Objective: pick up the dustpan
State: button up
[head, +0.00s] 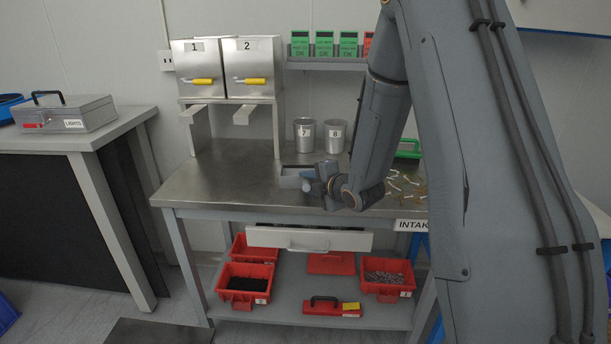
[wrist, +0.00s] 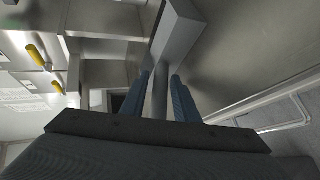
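My gripper (head: 310,184) is low over the table at the handle end. In the wrist view my gripper (wrist: 161,76) is open, with a blue-padded finger on each side of the handle and a small gap showing on both sides. My gripper hides part of the handle in the head view.
Steel bins 1 and 2 (head: 228,70) with yellow handles stand behind left. Two metal cups (head: 319,136) stand behind the dustpan. The table's left part is clear.

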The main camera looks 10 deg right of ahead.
jog(key=shift+w+a+f, duration=0.15)
jog(key=shift+w+f, duration=0.05)
jog(key=shift+w, duration=0.25)
grip_shut()
jog(key=shift+r, duration=0.1)
